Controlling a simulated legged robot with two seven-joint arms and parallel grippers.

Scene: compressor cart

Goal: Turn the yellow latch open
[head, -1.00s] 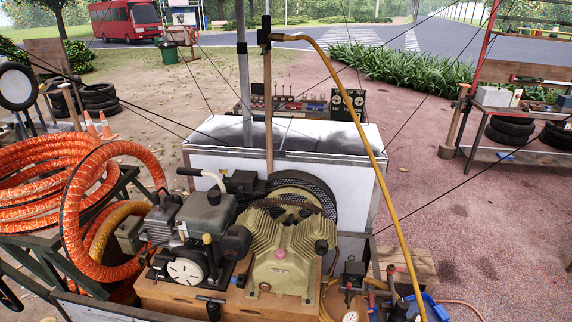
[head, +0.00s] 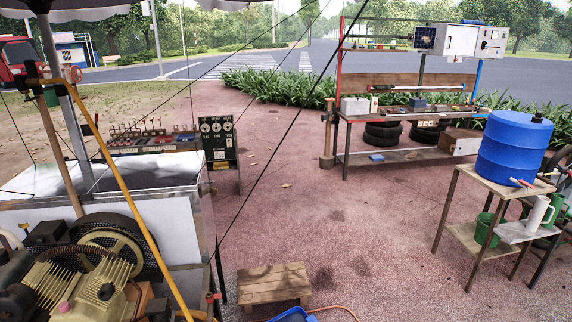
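I cannot make out a yellow latch in the head view. The compressor (head: 85,285), with its finned beige body and belt wheel, stands at the lower left, cut off by the frame edge. A yellow hose (head: 135,215) runs down in front of the white box-shaped cart body (head: 165,230). Neither of my grippers is in view, so I cannot see their state.
A blue barrel (head: 513,150) stands on a small table (head: 455,205) at the right. A workbench (head: 345,145) with tyres beneath it is at the back. A low wooden stool (head: 273,284) stands beside the cart. The reddish ground between them is mostly clear.

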